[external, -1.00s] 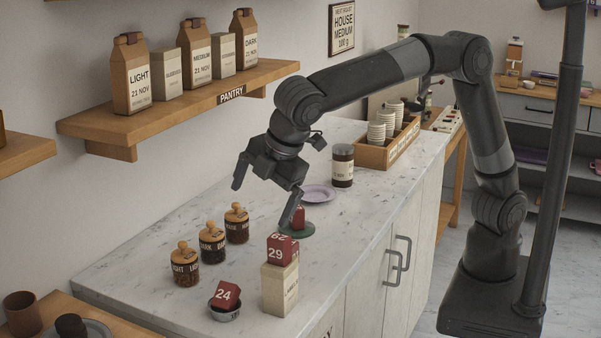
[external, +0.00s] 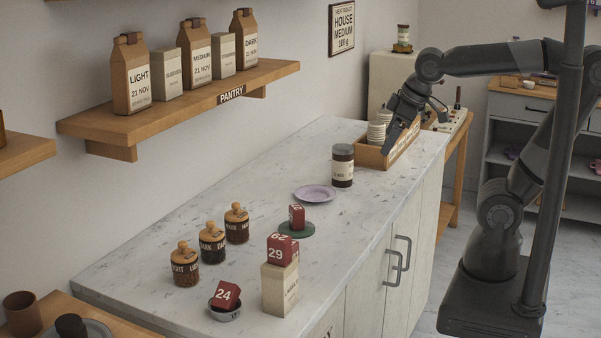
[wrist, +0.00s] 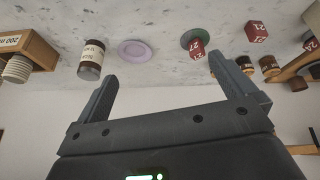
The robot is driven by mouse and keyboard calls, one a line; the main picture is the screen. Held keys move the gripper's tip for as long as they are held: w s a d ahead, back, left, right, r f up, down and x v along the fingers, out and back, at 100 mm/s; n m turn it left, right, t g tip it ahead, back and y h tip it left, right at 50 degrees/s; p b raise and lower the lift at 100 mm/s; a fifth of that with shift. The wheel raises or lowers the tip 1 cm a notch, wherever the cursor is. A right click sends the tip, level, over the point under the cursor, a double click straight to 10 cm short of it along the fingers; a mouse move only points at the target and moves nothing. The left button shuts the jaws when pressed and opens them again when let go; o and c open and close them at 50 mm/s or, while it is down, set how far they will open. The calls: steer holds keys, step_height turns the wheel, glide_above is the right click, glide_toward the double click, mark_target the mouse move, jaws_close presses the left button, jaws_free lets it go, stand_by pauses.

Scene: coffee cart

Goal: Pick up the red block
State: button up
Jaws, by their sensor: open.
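Three red blocks with white numbers show in the external view. One red block (external: 296,216) sits on a round green coaster (external: 289,232) on the marble counter. Another, marked 29 (external: 283,254), rests on top of a cream box (external: 280,288). A third, marked 24 (external: 227,294), sits tilted in a small metal bowl (external: 224,314). My gripper (external: 398,130) is open and empty, raised by the cup crate, well away from the blocks. The wrist view shows a red block (wrist: 197,47) by the green coaster and another red block (wrist: 257,31) beyond my open fingers.
A lilac plate (external: 315,193) and a dark labelled jar (external: 342,167) stand between my gripper and the coaster. The wooden crate (external: 372,158) holds paper cups. Several wooden-lidded jars (external: 212,245) line the wall side. A wall shelf (external: 190,103) carries bags.

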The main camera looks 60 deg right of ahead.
steer(key=s+d+f+m, duration=0.2)
steer(key=s+d+f, duration=0.1)
steer(key=s, duration=0.2)
steer(key=shift+d+f+m, duration=0.15)
steer(key=shift+d+m, duration=0.15)
steer(key=c, duration=0.8)
steer(key=shift+c, duration=0.2)
steer(key=w+a+r+n, duration=0.4)
steer(key=w+a+n, duration=0.1)
steer(key=w+a, duration=0.45)
steer(key=n+g+y, duration=0.4)
steer(key=n+g, duration=0.1)
steer(key=n, duration=0.9)
glide_toward(227, 285)
steer(key=x, duration=0.9)
steer(key=shift+a+f, duration=0.15)
steer(key=shift+f, duration=0.2)
